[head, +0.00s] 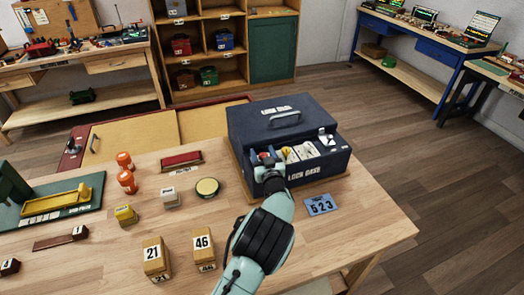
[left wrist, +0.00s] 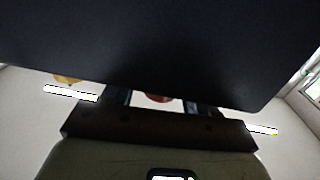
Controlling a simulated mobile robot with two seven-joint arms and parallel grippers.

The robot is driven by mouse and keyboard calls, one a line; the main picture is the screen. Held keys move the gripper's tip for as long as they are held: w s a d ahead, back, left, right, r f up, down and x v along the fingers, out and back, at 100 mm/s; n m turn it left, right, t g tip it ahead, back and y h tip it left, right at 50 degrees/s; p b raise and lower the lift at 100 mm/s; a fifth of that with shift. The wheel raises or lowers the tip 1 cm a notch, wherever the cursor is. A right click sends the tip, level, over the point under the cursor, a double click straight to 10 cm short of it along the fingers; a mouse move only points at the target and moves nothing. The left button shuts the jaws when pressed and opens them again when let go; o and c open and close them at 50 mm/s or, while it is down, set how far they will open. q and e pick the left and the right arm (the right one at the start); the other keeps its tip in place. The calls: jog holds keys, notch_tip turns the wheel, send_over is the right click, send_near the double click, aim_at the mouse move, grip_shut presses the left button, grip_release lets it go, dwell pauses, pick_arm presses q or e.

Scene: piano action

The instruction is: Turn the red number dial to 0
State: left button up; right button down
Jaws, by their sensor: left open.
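The dark blue lock case (head: 236,126) stands on the wooden table with its front recess open. A row of dials shows in the recess, with yellow and white pieces to the right. The red dial (head: 265,156) is at the left of the row, partly hidden by my gripper; its number cannot be read. My left gripper (head: 268,172) is at the case's front left, right by the red dial. In the left wrist view, a red round piece (left wrist: 157,98) shows between my two open fingers (left wrist: 155,103), under a large dark surface. I cannot tell whether they touch it.
A blue card reading 523 (head: 320,205) lies right of my arm. Number blocks 21 (head: 154,257) and 46 (head: 204,248), a round tin (head: 207,187) and orange bottles (head: 127,181) stand to the left. The table's right front corner is clear.

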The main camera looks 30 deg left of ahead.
pick_arm(q)
jog(key=shift+w+a, duration=0.35)
jog(key=shift+w, duration=0.05)
pick_arm(e)
jog(key=shift+r, duration=0.15)
